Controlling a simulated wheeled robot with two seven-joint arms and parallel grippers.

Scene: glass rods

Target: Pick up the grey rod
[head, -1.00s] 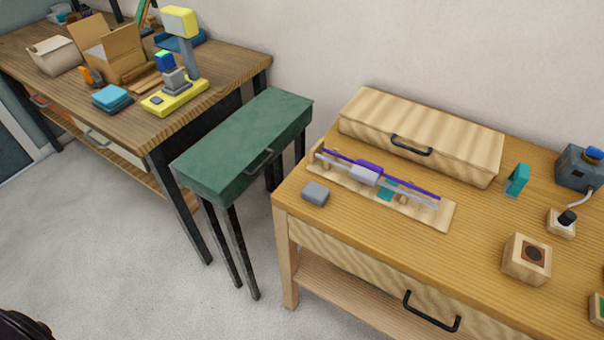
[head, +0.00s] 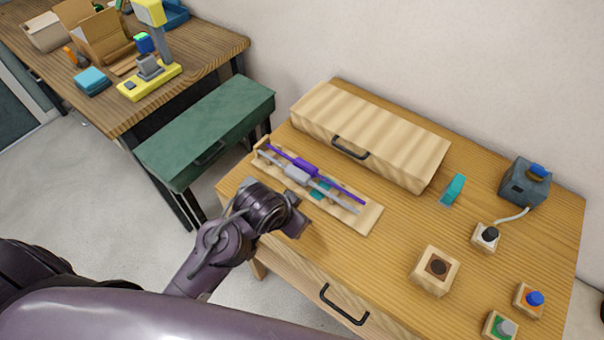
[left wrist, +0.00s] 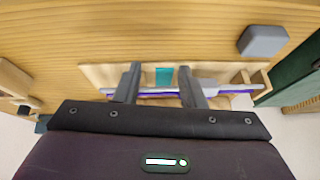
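The grey rod (head: 336,198) lies in a light wooden rack (head: 366,218) on the right table, with a light grey block around it. A purple rod (head: 345,191) lies parallel behind it, with a purple block. My left gripper (head: 299,218) is above the table in front of the rack, partly hidden by its own wrist. In the left wrist view its two fingers (left wrist: 158,72) are apart and empty. The rack and rods show beyond and between them, with the grey rod (left wrist: 155,90) seen as a pale strip. I cannot see the right gripper.
A long wooden box (head: 372,135) with a black handle stands behind the rack. A small grey block (left wrist: 263,40) lies near the rack's end. A teal piece (head: 453,189), a socketed wooden block (head: 435,270) and small button blocks stand to the right. A green cabinet (head: 205,130) is left.

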